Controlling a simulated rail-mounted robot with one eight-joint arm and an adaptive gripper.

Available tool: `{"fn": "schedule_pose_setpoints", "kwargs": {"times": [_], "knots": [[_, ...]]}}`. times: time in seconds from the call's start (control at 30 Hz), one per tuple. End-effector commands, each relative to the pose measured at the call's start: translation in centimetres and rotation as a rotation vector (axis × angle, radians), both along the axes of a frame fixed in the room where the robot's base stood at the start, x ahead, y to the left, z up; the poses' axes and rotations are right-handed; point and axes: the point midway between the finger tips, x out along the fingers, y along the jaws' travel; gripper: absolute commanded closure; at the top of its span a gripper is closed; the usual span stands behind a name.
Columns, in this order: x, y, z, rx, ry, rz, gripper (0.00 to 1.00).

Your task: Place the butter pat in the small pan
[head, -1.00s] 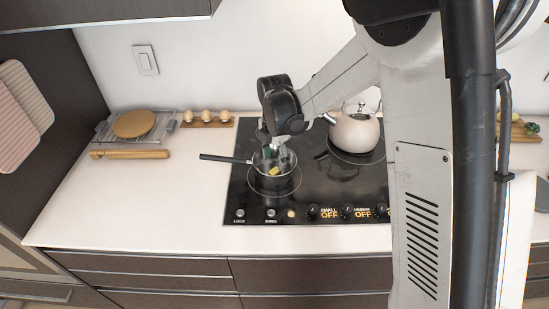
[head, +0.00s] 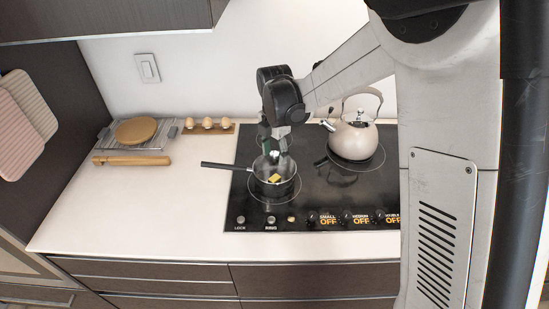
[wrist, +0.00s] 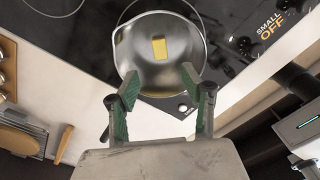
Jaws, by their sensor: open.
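The small pan (head: 287,187) stands on the left front burner of the black cooktop, its dark handle pointing left. The yellow butter pat (head: 275,178) lies inside the pan. In the wrist view the butter pat (wrist: 159,47) rests within the shiny bowl of the pan (wrist: 183,72), apart from the fingers. My gripper (head: 275,156) is above the back of the pan in the head view. In the wrist view my gripper (wrist: 160,88) has its green-padded fingers spread wide, with nothing between them.
A cream kettle (head: 353,138) stands on the burner behind and right. A wooden rolling pin (head: 131,160), a rack with a round board (head: 137,130) and an egg holder (head: 208,128) are on the left. The white counter (head: 150,210) is clear in front.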

Motion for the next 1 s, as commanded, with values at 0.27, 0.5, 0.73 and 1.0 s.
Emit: {"fn": "schedule_pose_setpoints", "kwargs": {"times": [0.27, 0.5, 0.73, 1.0], "knots": [[0.0, 0.0, 1.7, 0.0, 0.0, 0.0, 0.57], [0.0, 0.0, 1.7, 0.0, 0.0, 0.0, 0.57], [-0.9, -1.2, 3.0, 0.009, -0.025, -0.103, 0.57], [-4.3, -5.1, 7.0, 0.06, -0.117, -0.487, 0.57]]}}
